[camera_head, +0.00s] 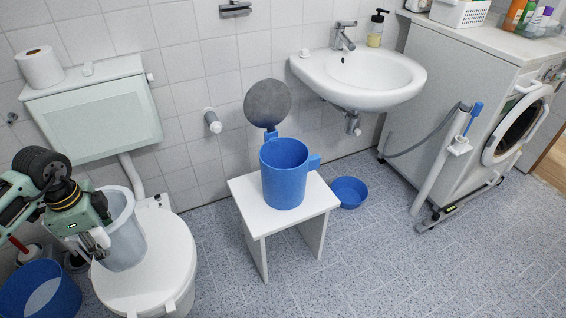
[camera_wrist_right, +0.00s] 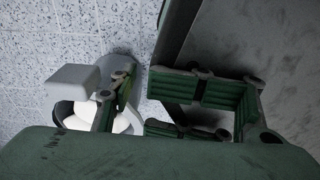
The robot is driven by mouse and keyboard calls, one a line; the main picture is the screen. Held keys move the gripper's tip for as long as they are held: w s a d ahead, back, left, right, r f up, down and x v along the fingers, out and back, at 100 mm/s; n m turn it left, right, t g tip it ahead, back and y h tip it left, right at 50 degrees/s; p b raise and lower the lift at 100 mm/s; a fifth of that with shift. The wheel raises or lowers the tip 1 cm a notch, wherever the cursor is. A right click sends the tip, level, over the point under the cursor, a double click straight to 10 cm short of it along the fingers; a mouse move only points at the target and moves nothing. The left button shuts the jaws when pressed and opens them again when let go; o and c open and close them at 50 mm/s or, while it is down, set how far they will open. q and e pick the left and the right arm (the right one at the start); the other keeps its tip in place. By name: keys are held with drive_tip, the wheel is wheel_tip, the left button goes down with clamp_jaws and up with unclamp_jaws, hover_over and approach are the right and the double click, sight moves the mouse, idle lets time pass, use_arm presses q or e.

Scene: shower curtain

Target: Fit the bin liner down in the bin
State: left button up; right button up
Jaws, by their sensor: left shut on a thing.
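The bin is blue (camera_head: 284,178) and stands upright on a white stool (camera_head: 250,195), with a round grey lid (camera_head: 267,103) standing open behind it. The liner, a pale translucent grey bucket shape (camera_head: 124,240), is over the closed white toilet lid, apart from the bin. My left gripper (camera_head: 97,243) is shut on the liner's near left side. I cannot tell whether the liner touches the toilet lid. My right gripper is not in the head view; its green-padded fingers (camera_wrist_right: 145,95) look apart, with nothing seen between them, in the right wrist view.
A sink (camera_head: 360,80) hangs behind the stool on the right. A small blue basin (camera_head: 349,191) is on the floor beside the stool. A blue bucket (camera_head: 45,290) stands left of the toilet. A washing machine (camera_head: 440,105) is at right. The floor in front is clear.

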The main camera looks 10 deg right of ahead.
sight(95, 234)
use_arm(q)
drive_tip(key=shift+r+p, duration=1.35)
drive_tip(key=shift+r, duration=0.35)
drive_tip(key=shift+r+p, duration=1.35)
drive_tip(key=shift+r, duration=0.3)
drive_tip(key=shift+r+p, duration=0.9)
drive_tip(key=shift+r, duration=0.25)
use_arm(e)
drive_tip(key=s+r, duration=0.3)
drive_tip(key=r, duration=0.2)
drive_tip(key=shift+s+d+r, duration=0.25)
drive_tip(key=shift+d+r, duration=0.15)
use_arm(q)
wheel_tip(95, 234, up, 5)
drive_tip(key=p, duration=0.4)
use_arm(e)
wheel_tip(95, 234, up, 4)
